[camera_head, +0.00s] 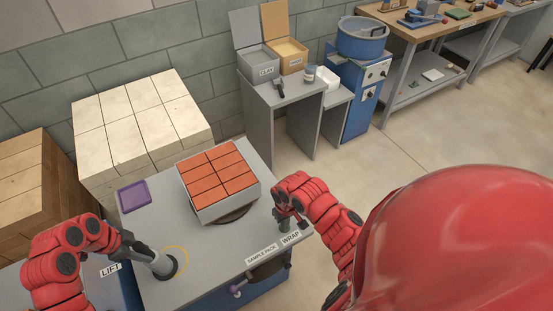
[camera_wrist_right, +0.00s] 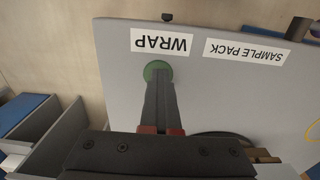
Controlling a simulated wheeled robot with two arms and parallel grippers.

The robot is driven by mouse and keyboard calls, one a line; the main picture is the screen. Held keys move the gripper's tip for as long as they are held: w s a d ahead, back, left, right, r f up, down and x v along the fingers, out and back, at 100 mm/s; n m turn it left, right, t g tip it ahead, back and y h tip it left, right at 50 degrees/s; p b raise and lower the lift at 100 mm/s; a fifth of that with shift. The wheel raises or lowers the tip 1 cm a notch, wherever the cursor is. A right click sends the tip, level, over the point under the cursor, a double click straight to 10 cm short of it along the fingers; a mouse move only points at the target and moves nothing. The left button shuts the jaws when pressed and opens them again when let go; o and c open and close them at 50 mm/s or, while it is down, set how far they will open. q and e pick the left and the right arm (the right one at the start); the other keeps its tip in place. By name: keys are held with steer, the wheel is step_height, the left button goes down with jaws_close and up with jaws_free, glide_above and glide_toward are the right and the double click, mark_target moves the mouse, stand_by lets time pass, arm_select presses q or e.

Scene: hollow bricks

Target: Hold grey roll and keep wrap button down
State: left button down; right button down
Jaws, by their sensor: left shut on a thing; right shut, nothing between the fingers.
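The green wrap button (camera_wrist_right: 157,70) sits beside the WRAP label (camera_wrist_right: 161,42) in the right wrist view. My right gripper (camera_wrist_right: 160,82) is shut and empty, its fingertips at the button and covering part of it. In the head view my right gripper (camera_head: 287,222) hides the button.
A pack of orange bricks (camera_head: 219,172) with pale sides stands on a dark round plate (camera_head: 238,214) on the bench. A purple tray (camera_head: 133,196) lies to its left. Stacked pale blocks (camera_head: 140,125) stand behind. A SAMPLE PACK label (camera_head: 262,254) is at the front edge.

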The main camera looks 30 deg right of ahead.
arm_select(q)
steer(key=shift+w+d+f, duration=0.3)
steer(key=shift+w+f, duration=0.15)
steer(key=shift+w, duration=0.05)
arm_select(e)
steer(key=shift+s+r, duration=0.15)
steer(key=shift+r, duration=0.3)
arm_select(q)
steer(key=shift+r, duration=0.25)
steer(key=shift+s, duration=0.1)
arm_select(e)
step_height(320, 180, up, 13)
steer(key=shift+w+f, duration=0.15)
steer(key=shift+w, duration=0.1)
steer(key=shift+d, duration=0.1)
arm_select(q)
steer(key=shift+c, duration=2.3)
jaws_free()
steer(key=shift+r, duration=0.1)
steer(key=v, duration=0.7)
steer(key=shift+r, duration=0.15)
